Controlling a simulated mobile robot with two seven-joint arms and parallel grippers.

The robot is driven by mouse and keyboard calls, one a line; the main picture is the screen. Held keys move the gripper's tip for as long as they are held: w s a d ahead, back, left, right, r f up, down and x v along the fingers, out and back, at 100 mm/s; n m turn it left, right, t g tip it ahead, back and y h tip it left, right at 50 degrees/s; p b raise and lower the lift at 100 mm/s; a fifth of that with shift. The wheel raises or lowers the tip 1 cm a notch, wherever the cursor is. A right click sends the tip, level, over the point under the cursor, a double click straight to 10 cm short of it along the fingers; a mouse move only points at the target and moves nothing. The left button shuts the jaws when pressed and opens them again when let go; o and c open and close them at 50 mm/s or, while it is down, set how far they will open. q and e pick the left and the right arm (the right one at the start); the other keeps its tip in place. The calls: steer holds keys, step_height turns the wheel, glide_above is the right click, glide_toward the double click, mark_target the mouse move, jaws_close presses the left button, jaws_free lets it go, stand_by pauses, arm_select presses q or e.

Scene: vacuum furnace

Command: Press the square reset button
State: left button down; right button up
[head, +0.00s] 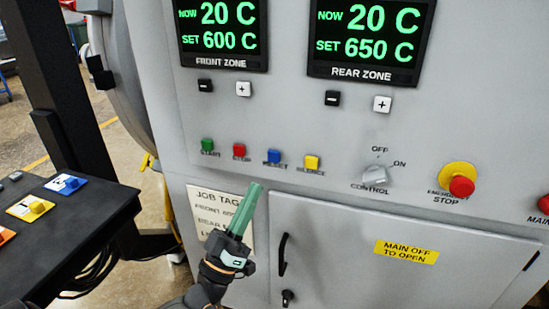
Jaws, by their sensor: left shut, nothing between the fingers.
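The distance from the tips to the panel is hard to tell. My right gripper is not in view.
A control knob (375,175) and a red emergency stop (461,187) sit to the right. Two displays (366,40) are above. A job tag (205,208) and a cabinet door handle (283,254) are near my gripper. A dark table (90,225) with coloured switches stands at left.

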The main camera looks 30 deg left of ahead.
arm_select(q)
steer(key=shift+h, duration=0.3)
steer(key=b, duration=0.3)
glide_toward(276, 153)
step_height(276, 153, up, 4)
steer(key=w+d, duration=0.1)
steer(key=shift+w+r+b, duration=0.2)
steer(key=shift+w+b, duration=0.1)
steer(key=shift+w, duration=0.7)
stand_by(0.8)
steer(key=shift+w+a, duration=0.15)
steer(key=shift+w, duration=0.25)
steer(key=shift+w+a+b, duration=0.1)
steer(key=shift+w+b, duration=0.25)
steer(key=shift+w, duration=0.05)
stand_by(0.6)
steer(key=shift+s, duration=0.1)
steer(key=shift+s+p, duration=0.5)
steer(key=shift+s, duration=0.25)
steer(key=shift+s+d, duration=0.1)
steer(key=shift+d, duration=0.15)
